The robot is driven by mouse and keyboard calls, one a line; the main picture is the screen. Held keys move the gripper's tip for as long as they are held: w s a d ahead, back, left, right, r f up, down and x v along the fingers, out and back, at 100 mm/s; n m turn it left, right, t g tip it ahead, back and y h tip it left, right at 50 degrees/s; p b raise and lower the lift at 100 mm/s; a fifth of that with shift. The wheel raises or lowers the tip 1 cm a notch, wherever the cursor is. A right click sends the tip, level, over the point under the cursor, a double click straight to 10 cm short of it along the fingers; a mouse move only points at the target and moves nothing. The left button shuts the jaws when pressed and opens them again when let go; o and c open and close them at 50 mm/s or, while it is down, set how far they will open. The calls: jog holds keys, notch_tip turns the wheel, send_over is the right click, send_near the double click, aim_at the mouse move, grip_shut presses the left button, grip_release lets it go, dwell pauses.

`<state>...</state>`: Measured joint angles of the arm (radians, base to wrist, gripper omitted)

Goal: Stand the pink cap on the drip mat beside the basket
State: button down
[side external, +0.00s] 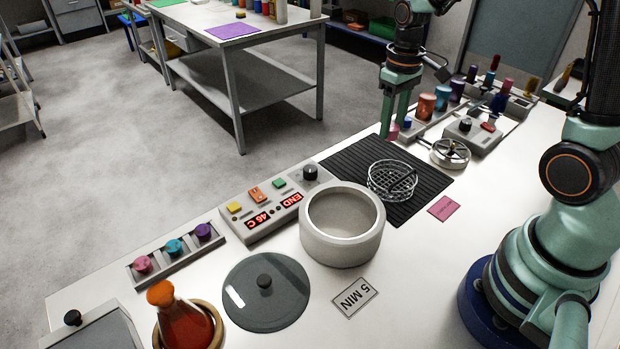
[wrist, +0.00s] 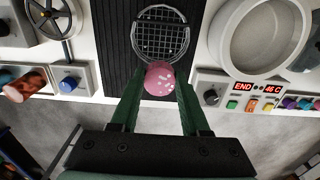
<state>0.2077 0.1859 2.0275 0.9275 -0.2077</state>
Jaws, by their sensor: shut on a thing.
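The pink cap (wrist: 161,78), speckled with white, is between the green fingers of my gripper (wrist: 158,90). In the side view the cap (side external: 393,131) shows at the fingertips of my gripper (side external: 394,128), near the far edge of the black ribbed drip mat (side external: 345,165). The wire basket (side external: 392,180) stands on the mat. In the wrist view the basket (wrist: 160,35) is just beyond the cap, and the mat (wrist: 116,50) lies beneath. The cap overlaps the basket's rim in that picture. I cannot tell whether the cap touches the mat.
A grey round pot (side external: 342,240) and a control panel (side external: 270,208) stand left of the mat. A handwheel unit (side external: 450,153) and a button box (side external: 472,135) stand right. A pink label (side external: 443,208) lies near the mat. A rack (side external: 176,258) holds other caps.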

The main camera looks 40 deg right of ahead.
notch_tip(320, 180, up, 7)
jog(key=shift+r, duration=0.2)
send_over(348, 161)
notch_tip(348, 161, down, 20)
jog(key=shift+d+r, duration=0.1)
dwell(0.6)
jog(key=shift+c, duration=1.9)
grip_release()
